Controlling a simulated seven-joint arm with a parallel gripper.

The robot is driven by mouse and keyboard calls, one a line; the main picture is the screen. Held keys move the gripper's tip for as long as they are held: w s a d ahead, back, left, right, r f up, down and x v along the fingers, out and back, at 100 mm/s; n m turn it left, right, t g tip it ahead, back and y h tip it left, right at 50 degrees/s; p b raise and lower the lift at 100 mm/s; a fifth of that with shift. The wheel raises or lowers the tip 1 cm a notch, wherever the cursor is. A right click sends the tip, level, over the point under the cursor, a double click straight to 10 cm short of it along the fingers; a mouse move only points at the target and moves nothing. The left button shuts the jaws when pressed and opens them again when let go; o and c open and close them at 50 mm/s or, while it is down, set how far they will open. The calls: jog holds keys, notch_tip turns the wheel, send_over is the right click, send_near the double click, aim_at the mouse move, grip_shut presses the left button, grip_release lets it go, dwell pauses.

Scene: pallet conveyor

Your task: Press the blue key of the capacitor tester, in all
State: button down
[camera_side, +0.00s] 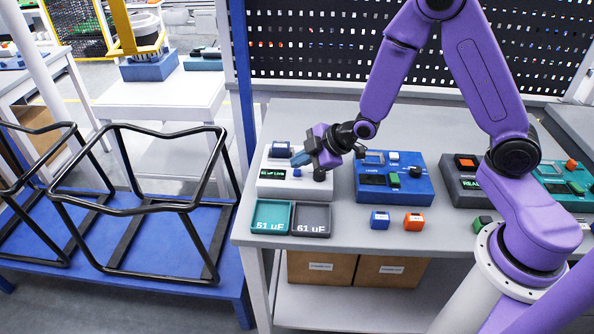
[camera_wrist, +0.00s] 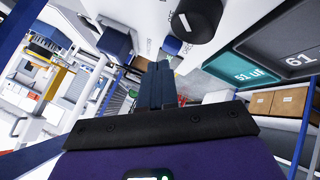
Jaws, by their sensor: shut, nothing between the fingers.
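The white capacitor tester (camera_side: 292,188) stands at the left end of the bench. Its green display (camera_side: 280,174) appears to read "61 uF LIVE". A small blue key (camera_side: 297,173) shows on its face, just below my fingertips.
A teal tray (camera_side: 271,231) marked 51 uF and a dark tray (camera_side: 311,232) marked 61 uF lie in front. A blue device (camera_side: 420,190) stands to the right, with blue (camera_side: 380,220) and orange (camera_side: 414,222) blocks before it. Bench between is clear.

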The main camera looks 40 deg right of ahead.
aim_at(301, 173)
jog(key=shift+r, duration=0.25)
jog(key=shift+r, duration=2.45)
jog(key=shift+s, duration=0.1)
jog(key=s+d+r+g+h, duration=0.1)
jog(key=s+r+g, duration=0.1)
jog(key=s, duration=0.8)
jog(key=s+d+r+m+g+h, duration=0.1)
jog(key=s+d+r+g, duration=0.1)
jog(key=s, duration=0.9)
jog(key=s+d+r+g+h, duration=0.1)
jog(key=s+r+g, duration=0.2)
jog(key=s, duration=0.7)
jog(key=shift+s+d+m+g+h, duration=0.35)
jog(key=shift+s+m+g+h, duration=0.05)
jog(key=shift+g, duration=0.1)
jog(key=shift+w, duration=0.1)
